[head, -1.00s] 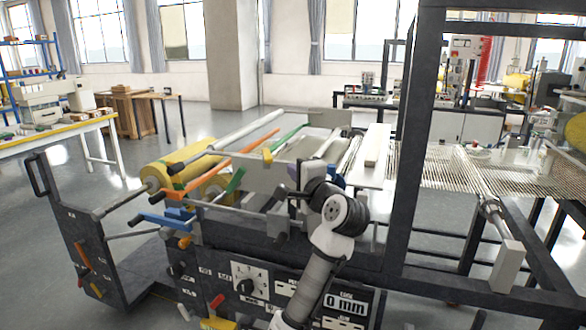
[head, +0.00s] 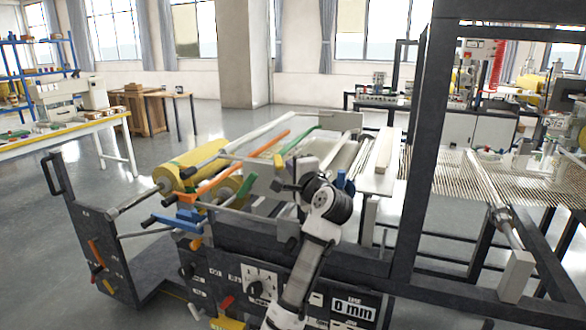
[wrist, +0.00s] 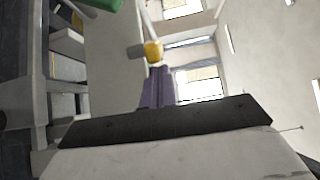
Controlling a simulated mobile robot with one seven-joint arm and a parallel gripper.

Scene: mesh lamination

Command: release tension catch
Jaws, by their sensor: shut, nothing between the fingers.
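The laminating machine (head: 225,245) stands in front of me in the head view, with several coloured levers. I cannot tell for sure which one is the tension catch. A small yellow knob (head: 278,160) is on the pale plate at the machine's top; a yellow knob on a grey stem also shows in the wrist view (wrist: 153,50). My gripper (wrist: 157,72) has purple fingers, shut together and empty. Their tips appear just below the yellow knob in the wrist view; contact is unclear. In the head view my wrist hides the fingers.
A green lever (head: 300,140), an orange bar (head: 235,178) and a blue lever (head: 345,183) are near my wrist. Blue handles (head: 172,221) sit at the left. A dark upright post (head: 418,150) stands to the right. Open floor lies left of the machine.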

